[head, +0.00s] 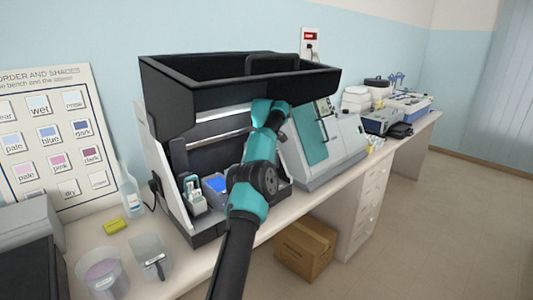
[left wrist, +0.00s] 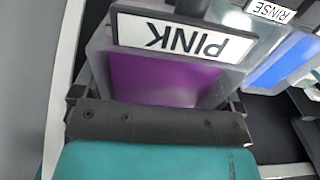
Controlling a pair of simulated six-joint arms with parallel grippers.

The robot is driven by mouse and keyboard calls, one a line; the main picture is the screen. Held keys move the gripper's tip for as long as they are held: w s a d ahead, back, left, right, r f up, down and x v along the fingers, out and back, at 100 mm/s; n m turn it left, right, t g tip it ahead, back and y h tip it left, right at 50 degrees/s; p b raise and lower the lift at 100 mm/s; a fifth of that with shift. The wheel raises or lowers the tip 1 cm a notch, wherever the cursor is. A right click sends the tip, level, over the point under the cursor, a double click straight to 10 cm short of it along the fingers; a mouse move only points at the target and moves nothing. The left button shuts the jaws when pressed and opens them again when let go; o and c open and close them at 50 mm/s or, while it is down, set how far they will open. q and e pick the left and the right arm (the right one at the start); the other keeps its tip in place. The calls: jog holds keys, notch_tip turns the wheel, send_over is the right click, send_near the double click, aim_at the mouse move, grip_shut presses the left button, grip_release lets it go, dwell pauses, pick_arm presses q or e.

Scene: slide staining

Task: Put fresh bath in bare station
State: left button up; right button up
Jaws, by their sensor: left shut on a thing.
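My left gripper (left wrist: 157,105) is shut on a clear bath of purple-pink liquid (left wrist: 165,78). The bath carries a white label reading PINK (left wrist: 182,38), upside down in the left wrist view. In the head view my left arm reaches into the black-hooded staining machine (head: 190,112), and it hides the gripper and this bath. A bath with blue liquid (head: 217,185) sits in the machine left of the arm. In the left wrist view a blue bath (left wrist: 282,62) stands beside the held one, near a RINSE label (left wrist: 270,10). I cannot tell whether the held bath is seated or lifted.
A tub with pinkish contents (head: 105,275) and a clear vessel with a dark handle (head: 151,258) stand on the bench at front left. A yellow block (head: 115,225) and a clear bottle (head: 130,193) are near the machine. A shade chart (head: 50,135) leans behind.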

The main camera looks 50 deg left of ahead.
pick_arm(q)
jog(key=shift+a+f, duration=0.1)
dwell(0.5)
jog(key=shift+f, duration=2.85)
jog(key=shift+f, duration=1.4)
jog(key=o, duration=1.1)
jog(key=shift+f, duration=0.1)
